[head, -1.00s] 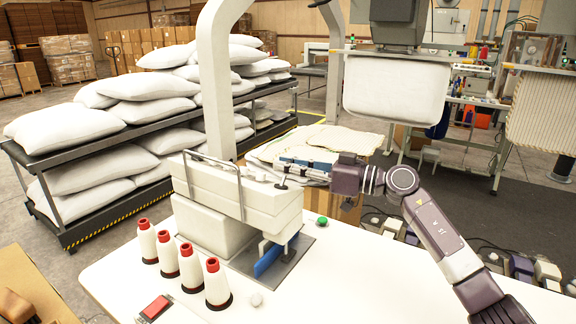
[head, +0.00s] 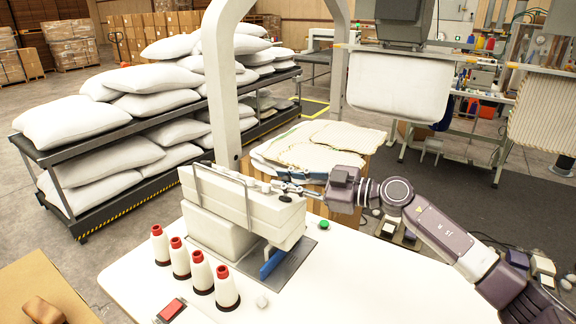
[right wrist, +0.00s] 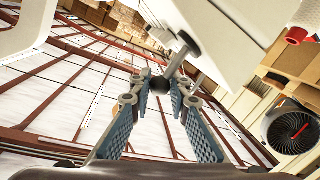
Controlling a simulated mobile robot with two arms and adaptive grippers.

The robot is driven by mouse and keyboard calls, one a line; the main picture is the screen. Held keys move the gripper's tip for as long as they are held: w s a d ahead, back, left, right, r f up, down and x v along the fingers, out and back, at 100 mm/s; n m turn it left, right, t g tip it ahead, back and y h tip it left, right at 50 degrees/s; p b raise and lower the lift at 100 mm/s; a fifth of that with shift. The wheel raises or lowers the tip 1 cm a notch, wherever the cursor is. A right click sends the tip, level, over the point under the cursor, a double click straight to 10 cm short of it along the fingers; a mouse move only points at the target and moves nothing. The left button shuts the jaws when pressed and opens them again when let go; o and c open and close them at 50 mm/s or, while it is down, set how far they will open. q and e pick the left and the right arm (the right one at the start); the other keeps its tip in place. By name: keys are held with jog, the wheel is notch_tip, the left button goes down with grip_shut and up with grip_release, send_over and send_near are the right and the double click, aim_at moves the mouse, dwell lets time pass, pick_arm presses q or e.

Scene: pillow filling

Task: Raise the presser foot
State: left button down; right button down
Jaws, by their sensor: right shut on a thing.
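The white sewing machine (head: 228,232) stands on the white table. A dark round pivot (head: 285,198) sits on its right end, and a thin metal lever rises from it. My right gripper (head: 283,187) is at that end of the machine. In the right wrist view, the gripper (right wrist: 160,92) has its blue-padded fingers closed around the dark knob (right wrist: 160,84) at the lever's end. The metal lever rod (right wrist: 177,62) runs from the knob to the machine body. The presser foot is too small and hidden to make out near the blue part (head: 270,264). My left gripper is not visible.
Several red-topped thread cones (head: 202,272) stand at the table's front left, near a red switch (head: 172,310). A green button (head: 324,225) sits right of the machine. A rack (head: 130,205) of white pillows is behind.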

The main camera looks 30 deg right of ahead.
jog(key=shift+s+a+r+n+p, duration=0.15)
jog(key=shift+a+n+p, duration=0.1)
jog(key=shift+n+p, duration=0.35)
jog(key=shift+s+a+f+n+p, duration=0.15)
jog(key=shift+a+n+p, duration=0.1)
jog(key=shift+n+p, duration=0.35)
jog(key=shift+s+a+n+h+p, duration=0.1)
jog(key=shift+n+h+p, duration=0.2)
jog(key=shift+p, duration=0.2)
jog(key=shift+f, duration=0.1)
jog(key=c, duration=1.8)
grip_release()
jog(key=v, duration=1.2)
